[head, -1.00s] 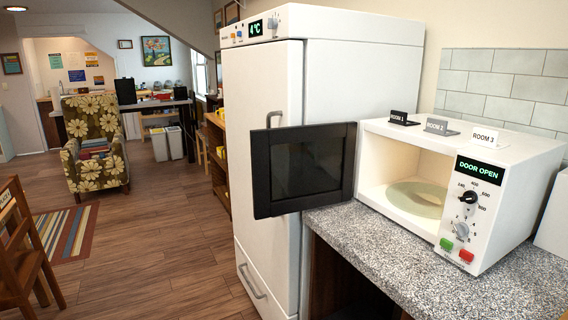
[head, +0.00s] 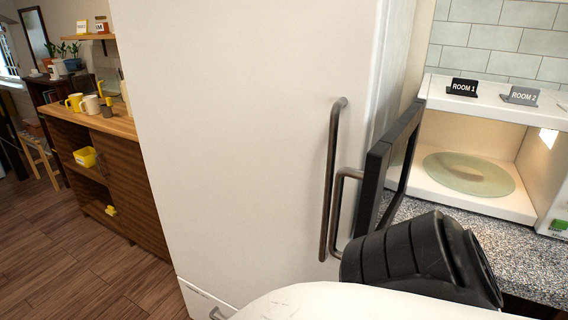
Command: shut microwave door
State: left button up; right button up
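The white microwave (head: 487,107) sits on the speckled counter, its right part cut off by the picture edge. Its cavity is open and lit, with a pale green glass turntable (head: 468,174) inside. The black-framed door (head: 376,185) stands wide open on the cavity's left side, seen nearly edge-on. A metal bar handle (head: 338,215) sticks out from the door's outer face, close to the fridge. A black ribbed part and a white link of my own arm fill the bottom right, in front of the door's lower end. No fingertips of either gripper show.
A tall white fridge (head: 240,120) with a long vertical handle (head: 331,165) stands directly left of the open door. The speckled counter (head: 520,255) shows below the microwave. A wooden shelf unit (head: 110,185) with mugs stands further left. Wood floor (head: 60,260) is clear at lower left.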

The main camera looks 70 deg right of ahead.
aim_at(385, 176)
jog(key=i, duration=1.1)
jog(key=z, duration=3.85)
jog(key=i, duration=0.4)
jog(key=u, duration=0.05)
